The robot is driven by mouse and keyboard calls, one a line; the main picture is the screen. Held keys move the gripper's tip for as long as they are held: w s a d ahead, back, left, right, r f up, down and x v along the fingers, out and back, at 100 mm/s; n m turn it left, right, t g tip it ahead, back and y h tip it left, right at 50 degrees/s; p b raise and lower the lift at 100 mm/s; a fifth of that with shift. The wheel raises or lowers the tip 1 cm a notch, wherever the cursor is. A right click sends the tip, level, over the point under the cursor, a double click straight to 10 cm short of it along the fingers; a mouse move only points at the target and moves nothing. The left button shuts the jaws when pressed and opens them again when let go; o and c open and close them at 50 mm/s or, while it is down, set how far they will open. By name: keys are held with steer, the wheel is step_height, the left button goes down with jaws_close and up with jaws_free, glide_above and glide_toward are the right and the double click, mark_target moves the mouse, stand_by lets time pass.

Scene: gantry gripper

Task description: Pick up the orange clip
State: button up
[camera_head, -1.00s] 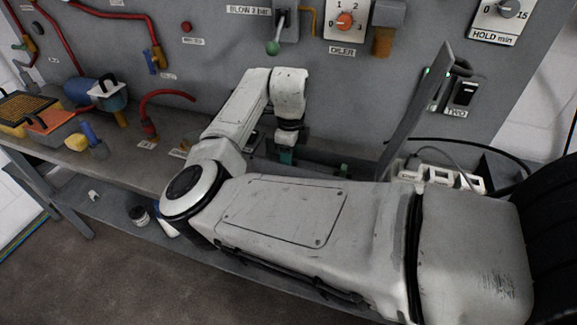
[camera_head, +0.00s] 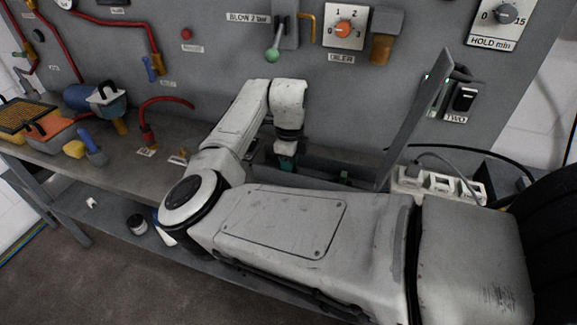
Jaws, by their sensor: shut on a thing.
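My gripper (camera_head: 287,161) hangs below the pale wrist at the end of my arm, low against the grey panel and over the back of the bench. Only a small dark and teal part of it shows. My forearm and the bench clutter hide its fingertips. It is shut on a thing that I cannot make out. I cannot pick out the orange clip for certain in this view.
The grey bench (camera_head: 125,165) runs along the panel (camera_head: 230,60). To the left stand an orange-topped item (camera_head: 48,126), a blue container (camera_head: 105,101) and a red hose (camera_head: 165,101). A slanted grey plate (camera_head: 415,115) and a white socket strip (camera_head: 440,184) are right of my gripper.

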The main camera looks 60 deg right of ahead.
steer(key=shift+r, duration=0.1)
steer(key=shift+r, duration=0.6)
steer(key=s+a+r+b, duration=0.1)
steer(key=s+a+r, duration=0.7)
steer(key=s+r, duration=0.3)
steer(key=shift+s+r+b, duration=0.15)
steer(key=shift+r+b, duration=0.2)
